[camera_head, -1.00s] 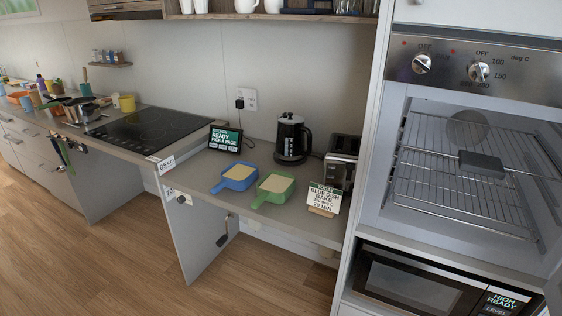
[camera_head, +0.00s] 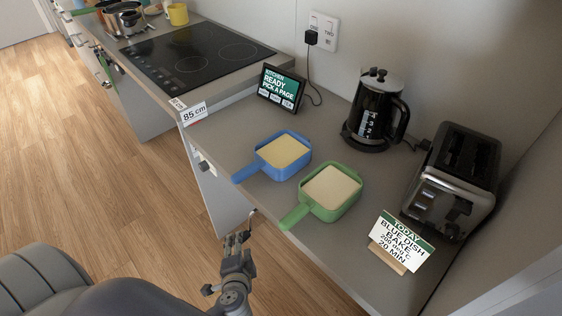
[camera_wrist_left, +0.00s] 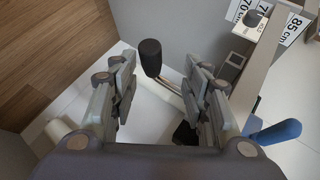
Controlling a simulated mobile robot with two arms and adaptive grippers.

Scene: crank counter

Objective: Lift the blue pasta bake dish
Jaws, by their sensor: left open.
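The blue dish (camera_head: 267,165) with a pale yellow filling sits on the low counter, its handle pointing toward the front edge. The end of its blue handle (camera_wrist_left: 277,132) shows at the right of the left wrist view. My left gripper (camera_head: 236,245) is below and in front of the counter edge, apart from the dish. In the left wrist view my left gripper (camera_wrist_left: 158,66) is open, with nothing held. A black crank knob (camera_wrist_left: 150,54) appears between its fingers, farther off. My right gripper is not in view.
A green dish (camera_head: 331,190) is just right of the blue one. A sign (camera_head: 402,240) reading "blue dish bake", a toaster (camera_head: 456,178), a kettle (camera_head: 374,115) and a small screen (camera_head: 281,88) stand around them. The hob (camera_head: 195,55) is at left.

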